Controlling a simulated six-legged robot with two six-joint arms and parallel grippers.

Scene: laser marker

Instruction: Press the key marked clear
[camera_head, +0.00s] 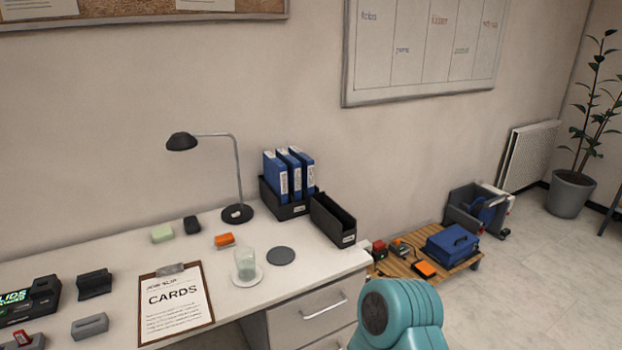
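No key marked clear can be made out. A rounded teal part of my own arm shows at the bottom centre-right, in front of the desk's right end. Neither of my grippers is in view.
The white desk (130,239) holds a clipboard (177,326) reading "CARDS", a glass (244,264), a lamp (238,213), a black holder (94,284), a grey block (89,326) and blue binders (288,176). A low wooden pallet (468,259) stands right of the desk.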

